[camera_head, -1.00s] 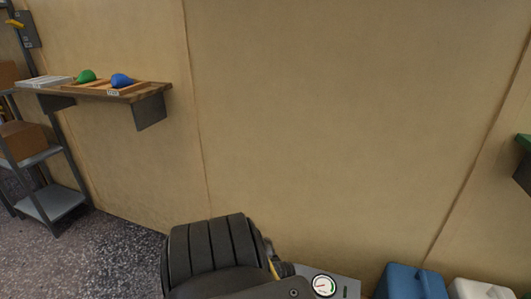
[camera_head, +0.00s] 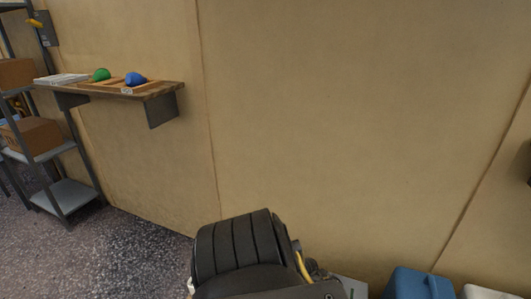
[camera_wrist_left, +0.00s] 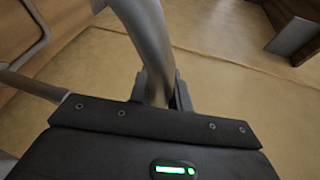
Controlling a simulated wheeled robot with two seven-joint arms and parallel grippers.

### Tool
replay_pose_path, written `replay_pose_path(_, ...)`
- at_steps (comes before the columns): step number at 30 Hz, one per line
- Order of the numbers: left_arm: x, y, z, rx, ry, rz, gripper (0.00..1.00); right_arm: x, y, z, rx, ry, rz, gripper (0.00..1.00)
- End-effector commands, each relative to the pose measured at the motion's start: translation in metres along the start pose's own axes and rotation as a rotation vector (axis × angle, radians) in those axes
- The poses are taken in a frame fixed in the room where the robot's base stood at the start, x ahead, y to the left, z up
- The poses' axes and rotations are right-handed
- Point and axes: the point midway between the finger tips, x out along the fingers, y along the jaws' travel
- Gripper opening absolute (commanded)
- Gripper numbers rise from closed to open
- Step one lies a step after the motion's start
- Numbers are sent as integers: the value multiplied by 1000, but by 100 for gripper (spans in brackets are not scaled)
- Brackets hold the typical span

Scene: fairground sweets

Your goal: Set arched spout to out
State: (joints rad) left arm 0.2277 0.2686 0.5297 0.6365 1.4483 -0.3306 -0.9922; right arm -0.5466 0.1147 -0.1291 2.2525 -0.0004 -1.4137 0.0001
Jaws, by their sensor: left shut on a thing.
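The arched spout (camera_wrist_left: 148,40) is a smooth grey curved tube in the left wrist view. It comes down from the top edge to between the fingers of my left gripper (camera_wrist_left: 161,88). The gripper is shut on it, with one dark finger on each side. The lower end of the tube is hidden behind the gripper body. In the head view my dark ribbed arm fills the bottom middle, and neither the spout nor the fingers can be made out there. My right gripper is in neither view.
A grey rack with boxes (camera_head: 35,137) stands at the far left. Blue (camera_head: 418,284) and white (camera_head: 484,292) containers sit at the bottom right. The wall between is bare.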

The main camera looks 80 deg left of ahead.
Motion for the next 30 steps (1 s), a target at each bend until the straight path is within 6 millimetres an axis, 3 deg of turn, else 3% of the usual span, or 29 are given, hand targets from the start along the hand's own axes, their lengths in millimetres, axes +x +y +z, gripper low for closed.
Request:
replay_pose_path(1,0,0,1,2,-3,0,20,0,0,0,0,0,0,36)
replay_pose_path(6,0,0,0,1,0,0,40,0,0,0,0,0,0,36)
replay_pose_path(17,-6,-1,0,0,1,2,40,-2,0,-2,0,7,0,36)
replay_pose_path(30,-80,-2,0,-1,-1,6,40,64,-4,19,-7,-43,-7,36)
